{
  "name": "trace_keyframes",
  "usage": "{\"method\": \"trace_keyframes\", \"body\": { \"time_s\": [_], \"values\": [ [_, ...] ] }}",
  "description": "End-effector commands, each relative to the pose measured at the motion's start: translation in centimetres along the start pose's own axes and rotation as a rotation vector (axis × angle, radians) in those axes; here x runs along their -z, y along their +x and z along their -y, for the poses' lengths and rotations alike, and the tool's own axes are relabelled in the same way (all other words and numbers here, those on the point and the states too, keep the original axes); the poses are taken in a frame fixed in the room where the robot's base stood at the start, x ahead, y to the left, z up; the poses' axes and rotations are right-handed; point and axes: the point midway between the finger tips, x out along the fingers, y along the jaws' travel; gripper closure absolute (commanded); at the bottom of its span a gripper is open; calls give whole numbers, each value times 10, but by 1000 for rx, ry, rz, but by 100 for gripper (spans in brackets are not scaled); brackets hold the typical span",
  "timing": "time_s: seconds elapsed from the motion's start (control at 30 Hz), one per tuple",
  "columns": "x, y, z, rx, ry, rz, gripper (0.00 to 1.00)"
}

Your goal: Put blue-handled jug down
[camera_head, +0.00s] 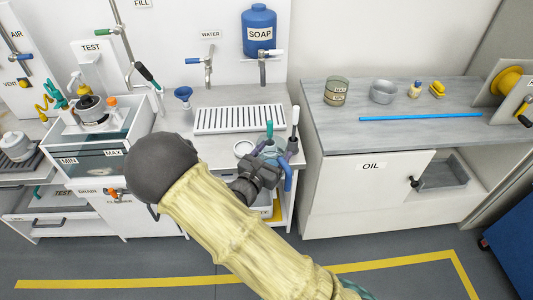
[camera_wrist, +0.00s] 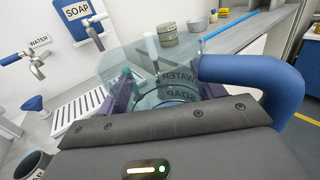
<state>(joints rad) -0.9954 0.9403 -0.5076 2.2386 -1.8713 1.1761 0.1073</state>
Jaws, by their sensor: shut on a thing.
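The blue-handled jug is a clear vessel with a thick blue handle (camera_head: 287,174). It is at the front right of the sink counter in the head view, partly hidden by my wrist. In the wrist view its blue handle (camera_wrist: 262,82) curves down on the right and its see-through body (camera_wrist: 110,68) lies ahead, with dark WATER and SOAP lettering. My gripper (camera_wrist: 160,92) is shut on the jug, with purple fingers at both sides of it. The gripper also shows in the head view (camera_head: 275,152). Whether the jug's base touches the counter cannot be told.
The sink counter (camera_head: 222,96) has a white drain grate (camera_head: 240,119), a blue funnel (camera_head: 183,93) and taps below a SOAP tank (camera_head: 259,30). A white-handled tool (camera_head: 294,118) stands beside the jug. The right bench (camera_head: 390,140) holds a tin (camera_head: 336,91), a grey bowl (camera_head: 383,91) and a blue rod (camera_head: 420,117).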

Motion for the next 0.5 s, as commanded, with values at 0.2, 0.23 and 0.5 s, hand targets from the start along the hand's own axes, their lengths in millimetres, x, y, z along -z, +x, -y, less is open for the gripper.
{"method": "trace_keyframes", "body": {
  "time_s": [0.2, 0.23, 0.5],
  "values": [
    [41, 24, 14, -175, -18, -3, 62],
    [47, 27, 16, -199, -17, -4, 62],
    [96, 42, 34, -375, -14, -6, 62]
  ]
}}
